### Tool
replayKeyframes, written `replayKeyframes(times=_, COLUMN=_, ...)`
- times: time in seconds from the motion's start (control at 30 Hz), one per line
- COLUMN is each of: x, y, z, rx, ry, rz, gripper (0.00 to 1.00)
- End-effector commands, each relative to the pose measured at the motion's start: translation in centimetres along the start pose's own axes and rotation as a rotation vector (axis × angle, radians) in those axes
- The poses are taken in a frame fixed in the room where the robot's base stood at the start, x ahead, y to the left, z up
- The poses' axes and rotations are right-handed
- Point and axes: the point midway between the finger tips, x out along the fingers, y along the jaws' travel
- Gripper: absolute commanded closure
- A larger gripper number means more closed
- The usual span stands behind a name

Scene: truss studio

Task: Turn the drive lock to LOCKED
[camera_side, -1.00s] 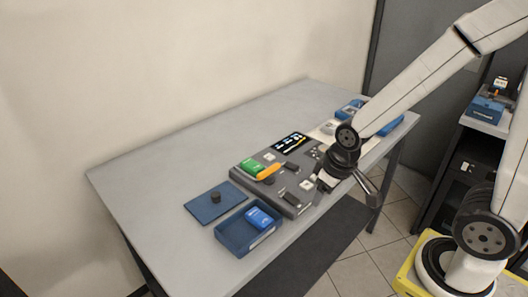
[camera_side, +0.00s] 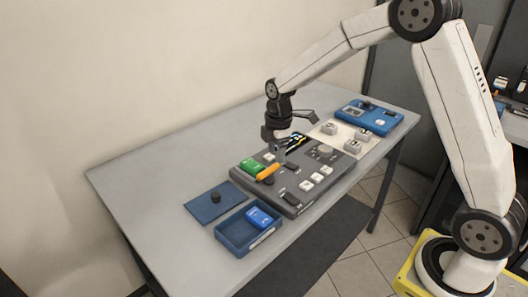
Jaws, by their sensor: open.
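A dark grey control panel (camera_side: 268,190) lies on the table. I cannot read any label on it, so I cannot tell which part is the drive lock or how it is set. My gripper (camera_side: 280,153) is open, points down and is over the back part of the panel, just above and right of the orange piece in the picture.
A blue open tray (camera_side: 232,241) with a blue block (camera_side: 260,218) stands front left. At right are a white mat (camera_side: 325,140) with several grey blocks and a blue case (camera_side: 368,117). The table's back left is clear.

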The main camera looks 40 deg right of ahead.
Motion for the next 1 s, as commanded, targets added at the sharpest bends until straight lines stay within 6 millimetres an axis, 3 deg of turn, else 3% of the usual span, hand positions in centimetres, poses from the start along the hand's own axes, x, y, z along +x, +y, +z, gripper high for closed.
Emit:
replayKeyframes(times=0.1, x=0.5, y=2.0, z=0.0, rx=-0.142, ry=-0.004, rz=-0.021, gripper=0.38)
replayKeyframes(times=0.3, x=0.9, y=3.9, z=0.1, rx=-0.304, ry=-0.005, rz=-0.045, gripper=0.38)
replayKeyframes(times=0.73, x=1.4, y=4.3, z=0.1, rx=-0.350, ry=-0.005, rz=-0.052, gripper=0.38)
replayKeyframes(times=1.0, x=3.7, y=4.1, z=0.1, rx=-0.349, ry=-0.005, rz=-0.054, gripper=0.38)
